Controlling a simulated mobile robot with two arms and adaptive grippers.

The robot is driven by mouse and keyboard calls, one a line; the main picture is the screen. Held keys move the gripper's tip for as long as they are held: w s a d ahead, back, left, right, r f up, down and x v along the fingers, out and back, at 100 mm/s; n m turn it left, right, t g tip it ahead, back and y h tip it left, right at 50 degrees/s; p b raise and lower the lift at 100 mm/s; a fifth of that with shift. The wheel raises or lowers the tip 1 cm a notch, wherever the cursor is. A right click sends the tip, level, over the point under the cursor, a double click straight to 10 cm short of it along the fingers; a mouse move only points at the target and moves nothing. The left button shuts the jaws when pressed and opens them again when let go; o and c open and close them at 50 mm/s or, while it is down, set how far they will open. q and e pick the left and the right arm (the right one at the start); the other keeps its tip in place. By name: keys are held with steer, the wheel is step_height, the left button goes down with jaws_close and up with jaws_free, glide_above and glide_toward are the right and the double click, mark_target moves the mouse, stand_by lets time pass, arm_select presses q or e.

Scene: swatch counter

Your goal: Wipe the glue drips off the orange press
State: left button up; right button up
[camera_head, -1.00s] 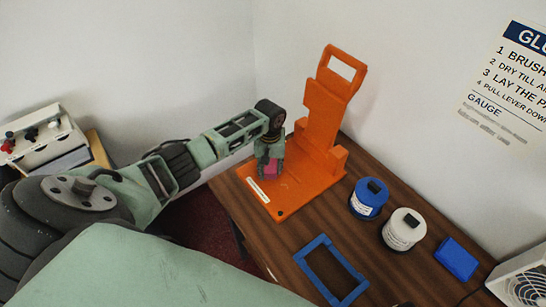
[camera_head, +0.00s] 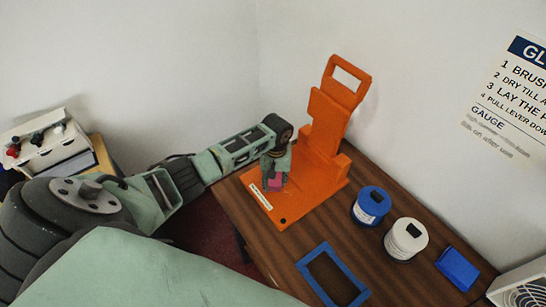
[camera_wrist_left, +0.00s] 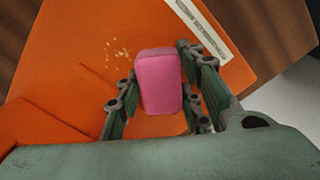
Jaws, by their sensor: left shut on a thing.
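The orange press (camera_head: 316,170) stands at the back of the wooden counter, its lever frame upright and its flat base toward me. My left gripper (camera_head: 274,182) is over the left part of the base, pointing down. It is shut on a pink block (camera_wrist_left: 159,80), which looks like a sponge and also shows in the head view (camera_head: 275,183). Pale glue drips (camera_wrist_left: 117,50) lie on the orange base just left of the pink block in the left wrist view. Whether the block touches the base I cannot tell. My right gripper is not in view.
A blue-labelled jar (camera_head: 371,206) and a white jar (camera_head: 405,239) stand right of the press. A blue frame (camera_head: 332,276) and a blue block (camera_head: 457,268) lie nearer the front. A fan-like white box (camera_head: 518,293) is at the lower right. A wall sign (camera_head: 508,95) hangs behind.

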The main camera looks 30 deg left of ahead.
mark_target(290, 200)
arm_select(q)
steer(key=shift+s+d+r, duration=0.1)
steer(key=shift+s+d, duration=0.15)
steer(key=shift+d, duration=0.75)
steer(key=shift+s+d+r, duration=0.1)
steer(key=shift+s+d, duration=0.1)
steer(key=shift+d, duration=0.8)
steer(key=shift+s+d+f, duration=0.1)
steer(key=shift+s+d, duration=0.1)
steer(key=shift+d, duration=0.4)
steer(key=shift+s+d+r, duration=0.1)
steer(key=shift+s+d, duration=0.15)
steer(key=shift+d, duration=0.4)
steer(key=shift+s+d+f, duration=0.1)
steer(key=shift+s+d, duration=0.1)
steer(key=shift+d, duration=0.4)
steer(key=shift+r, duration=3)
step_height(290, 200, up, 3)
steer(key=shift+f, duration=0.1)
